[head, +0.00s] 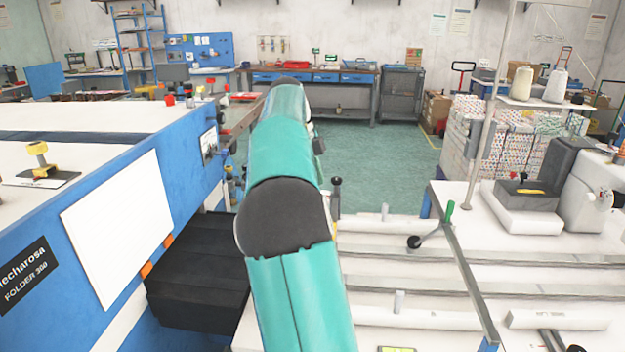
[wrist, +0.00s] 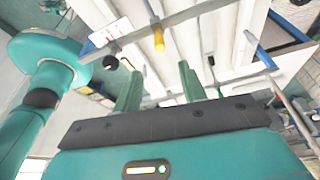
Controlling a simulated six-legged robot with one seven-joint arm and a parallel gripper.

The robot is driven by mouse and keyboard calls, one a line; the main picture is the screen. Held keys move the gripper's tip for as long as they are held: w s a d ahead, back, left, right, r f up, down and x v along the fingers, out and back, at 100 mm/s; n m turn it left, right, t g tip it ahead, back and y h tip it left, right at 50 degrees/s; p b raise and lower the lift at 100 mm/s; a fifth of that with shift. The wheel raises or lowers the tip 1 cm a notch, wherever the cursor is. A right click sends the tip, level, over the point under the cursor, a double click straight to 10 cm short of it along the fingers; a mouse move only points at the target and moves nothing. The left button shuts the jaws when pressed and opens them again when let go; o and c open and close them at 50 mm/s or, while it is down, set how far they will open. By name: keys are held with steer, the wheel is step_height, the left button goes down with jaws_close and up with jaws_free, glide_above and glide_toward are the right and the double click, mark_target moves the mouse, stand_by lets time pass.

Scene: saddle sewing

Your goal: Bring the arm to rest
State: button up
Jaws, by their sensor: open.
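My teal arm (head: 290,215) stretches up and forward through the middle of the head view, with a dark grey joint cover facing me. My gripper (wrist: 159,70) shows in the wrist view as two green fingers standing apart. Nothing is between them, so it is open and empty. In the head view the gripper itself is hidden behind the arm or too small to make out. Part of my arm also shows at the left of the wrist view.
A blue and white folder machine (head: 100,190) stands close on the left. A white sewing bench with metal rails (head: 450,255) is on the right, with a sewing machine (head: 580,185). Stacked goods (head: 500,130) stand behind it. Green floor (head: 375,165) is clear ahead, towards a workbench (head: 335,75).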

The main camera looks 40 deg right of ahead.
steer(key=s+a+n+t+y, duration=0.1)
steer(key=s+a+n+t, duration=0.25)
steer(key=a+n, duration=0.7)
steer(key=s+a+n+t, duration=0.2)
steer(key=s+a+n, duration=0.35)
steer(key=a, duration=0.75)
steer(key=s+a+f+n+t, duration=0.1)
steer(key=s+a+f+n, duration=0.3)
steer(key=a+n, duration=0.3)
steer(key=s+a+f+n+t, duration=0.2)
steer(key=s+a+f+n, duration=0.2)
steer(key=a+n, duration=0.3)
steer(key=shift+s+f+y, duration=0.15)
steer(key=shift+s+y, duration=0.25)
steer(key=shift+s, duration=0.05)
